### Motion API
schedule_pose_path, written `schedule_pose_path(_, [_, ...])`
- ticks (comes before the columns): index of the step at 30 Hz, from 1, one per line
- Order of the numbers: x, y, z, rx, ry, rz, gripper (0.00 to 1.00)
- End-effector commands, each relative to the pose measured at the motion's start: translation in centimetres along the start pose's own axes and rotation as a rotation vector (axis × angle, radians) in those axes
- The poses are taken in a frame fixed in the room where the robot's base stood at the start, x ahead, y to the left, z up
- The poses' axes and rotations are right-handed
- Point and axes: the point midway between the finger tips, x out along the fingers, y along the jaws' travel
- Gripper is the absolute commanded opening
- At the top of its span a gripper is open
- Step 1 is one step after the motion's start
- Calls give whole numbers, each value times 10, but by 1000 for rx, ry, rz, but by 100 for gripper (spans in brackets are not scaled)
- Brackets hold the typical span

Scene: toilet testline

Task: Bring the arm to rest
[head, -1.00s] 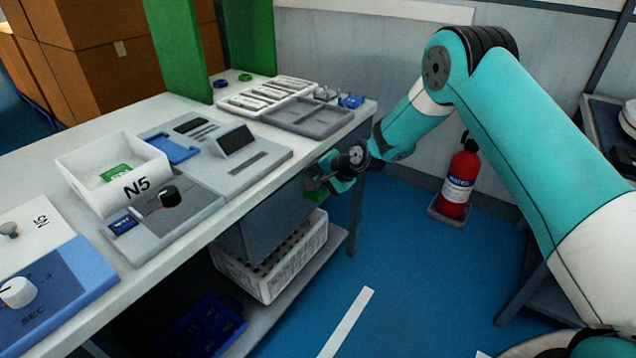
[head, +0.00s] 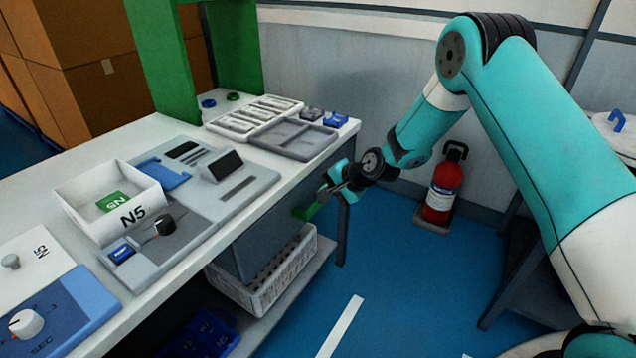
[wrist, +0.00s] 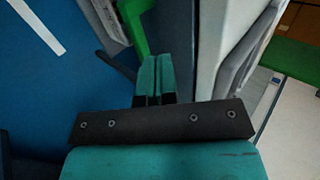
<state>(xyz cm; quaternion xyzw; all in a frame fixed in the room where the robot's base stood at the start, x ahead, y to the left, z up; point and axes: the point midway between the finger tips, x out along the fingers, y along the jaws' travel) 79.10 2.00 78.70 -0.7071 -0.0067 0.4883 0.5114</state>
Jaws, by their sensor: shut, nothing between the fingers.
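My teal arm (head: 520,130) reaches from the right side of the head view, bends at its black elbow and slopes down to the left. My gripper (head: 326,188) hangs in the air at the right end of the workbench (head: 262,190), beside its front edge. In the wrist view the two teal fingers of my gripper (wrist: 153,75) lie side by side, shut with nothing between them. A green part (wrist: 136,28) shows just beyond the fingertips, below the bench top; I cannot tell whether they touch it.
The bench carries a white N5 box (head: 85,215), a grey tray (head: 292,139) and a slotted white tray (head: 255,118). A white crate (head: 275,285) sits on the lower shelf. A red fire extinguisher (head: 441,192) stands by the wall. The blue floor (head: 400,270) before the bench is clear.

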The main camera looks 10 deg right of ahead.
Motion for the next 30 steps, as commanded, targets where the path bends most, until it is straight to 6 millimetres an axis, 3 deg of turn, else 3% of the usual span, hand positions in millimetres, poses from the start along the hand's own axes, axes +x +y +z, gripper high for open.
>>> schedule_pose_path(5, [-38,-31,18,-99,-36,24,0])
schedule_pose_path(10, [-121,-83,79,-365,-146,95,0])
schedule_pose_path(15, [-218,-106,155,-665,-279,169,0])
schedule_pose_path(21, [-325,-93,235,-995,-437,235,0])
schedule_pose_path(24, [-363,-76,263,-1120,-504,260,0])
schedule_pose_path(27, [-388,-61,280,-1206,-551,276,0])
schedule_pose_path(30, [-401,-51,288,-1253,-579,283,0])
